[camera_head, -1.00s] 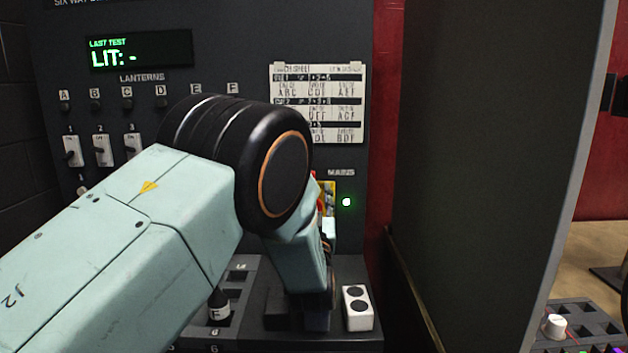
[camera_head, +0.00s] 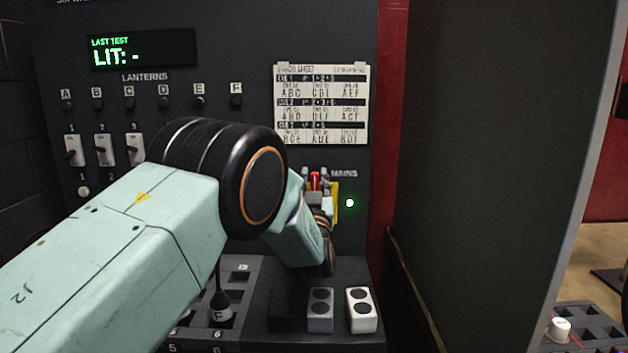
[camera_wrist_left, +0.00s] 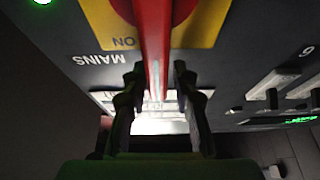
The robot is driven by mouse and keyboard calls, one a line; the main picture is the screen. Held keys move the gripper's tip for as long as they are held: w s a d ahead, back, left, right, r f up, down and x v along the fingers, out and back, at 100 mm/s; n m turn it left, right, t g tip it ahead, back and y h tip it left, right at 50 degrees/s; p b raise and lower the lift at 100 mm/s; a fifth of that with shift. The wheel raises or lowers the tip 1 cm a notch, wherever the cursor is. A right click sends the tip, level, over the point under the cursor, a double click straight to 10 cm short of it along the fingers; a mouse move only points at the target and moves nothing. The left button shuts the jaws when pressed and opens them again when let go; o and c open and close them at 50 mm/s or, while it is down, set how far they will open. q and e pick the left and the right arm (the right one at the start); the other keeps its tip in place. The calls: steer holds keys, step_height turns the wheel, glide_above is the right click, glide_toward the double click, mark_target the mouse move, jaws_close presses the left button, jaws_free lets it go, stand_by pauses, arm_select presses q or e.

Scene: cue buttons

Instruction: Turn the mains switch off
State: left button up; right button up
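The mains switch has a yellow plate (camera_head: 335,203) and a red handle (camera_head: 315,181), partly hidden by my left gripper in the head view. In the left wrist view the picture is upside down; the red handle (camera_wrist_left: 153,45) runs from its hub on the yellow plate (camera_wrist_left: 102,18) beside the word ON. My left gripper (camera_head: 315,177) is at the switch. In the wrist view its two fingers (camera_wrist_left: 156,75) stand on either side of the handle, with gaps showing, so it looks open. A green lamp (camera_head: 349,203) glows beside the switch. My right gripper is not in view.
A paper cue sheet (camera_head: 321,104) hangs above the switch. A dark upright panel (camera_head: 490,160) stands close on the right.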

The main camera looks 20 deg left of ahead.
arm_select(q)
steer(key=shift+s+d+r, duration=0.15)
steer(key=shift+d, duration=0.1)
steer(key=shift+c, duration=1.3)
steer(key=shift+a, duration=0.2)
jaws_close()
steer(key=shift+d, duration=0.1)
steer(key=shift+s+a+f+n+g+y+b, duration=0.15)
steer(key=shift+a+n+g+y+b, duration=0.3)
steer(key=shift+n, duration=0.6)
steer(key=shift+s+a+n+y+b, duration=0.1)
steer(key=shift+a+n+y+b, duration=0.35)
steer(key=shift+n, duration=0.65)
steer(key=shift+s+a+f+n+g+y+b, duration=0.15)
steer(key=shift+a+n+g+y+b, duration=0.1)
steer(key=shift+a+n+y, duration=0.6)
steer(key=shift+d+r, duration=0.1)
steer(key=shift+d, duration=0.2)
